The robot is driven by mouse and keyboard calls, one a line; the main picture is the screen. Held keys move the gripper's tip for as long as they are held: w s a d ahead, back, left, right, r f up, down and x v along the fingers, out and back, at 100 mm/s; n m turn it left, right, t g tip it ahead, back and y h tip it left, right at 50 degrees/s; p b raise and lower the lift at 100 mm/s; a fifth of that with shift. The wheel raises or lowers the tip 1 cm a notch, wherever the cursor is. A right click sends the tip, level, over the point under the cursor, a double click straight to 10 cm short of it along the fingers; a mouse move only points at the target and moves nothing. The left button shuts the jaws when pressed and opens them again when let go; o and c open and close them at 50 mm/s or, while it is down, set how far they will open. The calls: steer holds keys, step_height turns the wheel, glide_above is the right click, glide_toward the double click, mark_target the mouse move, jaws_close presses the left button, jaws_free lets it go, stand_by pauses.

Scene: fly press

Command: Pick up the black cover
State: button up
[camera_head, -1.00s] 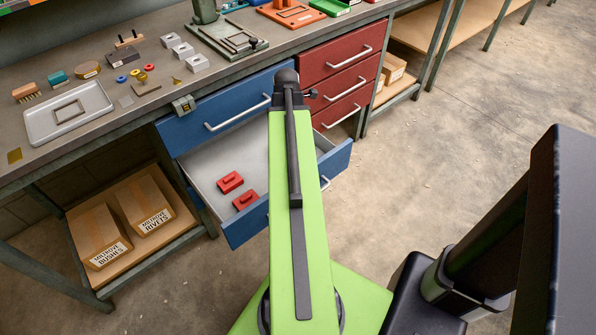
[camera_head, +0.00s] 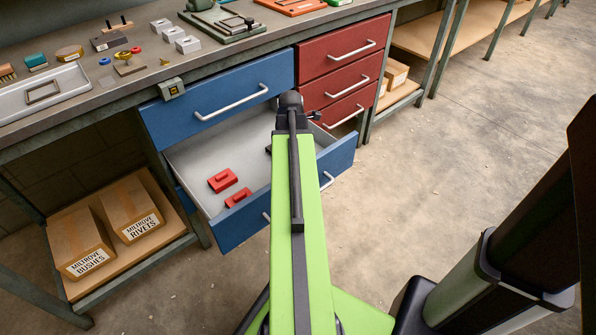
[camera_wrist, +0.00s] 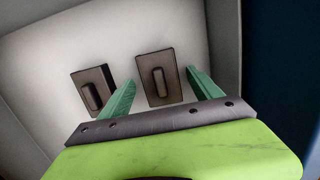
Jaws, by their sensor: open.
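Two dark, brownish-black covers with raised oblong handles lie on the pale drawer floor in the wrist view. One dark cover (camera_wrist: 159,78) is between and just beyond my open green fingertips. The other dark cover (camera_wrist: 93,90) lies to the left, outside the left finger. My gripper (camera_wrist: 160,77) is open and empty; I cannot tell its exact height above the cover. In the head view my arm hides the gripper and most of that part of the drawer; only a small dark edge (camera_head: 268,150) shows beside the arm.
The open blue drawer (camera_head: 190,155) also holds two red covers, a rear one (camera_head: 222,181) and a front one (camera_head: 238,197). Its walls stand around my gripper. The workbench (camera_head: 130,82) above carries a tray and small parts. The floor at right is clear.

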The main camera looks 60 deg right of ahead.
steer(key=shift+f, duration=0.3)
steer(key=c, duration=1.4)
steer(key=shift+r+p, duration=0.15)
steer(key=shift+p, duration=0.15)
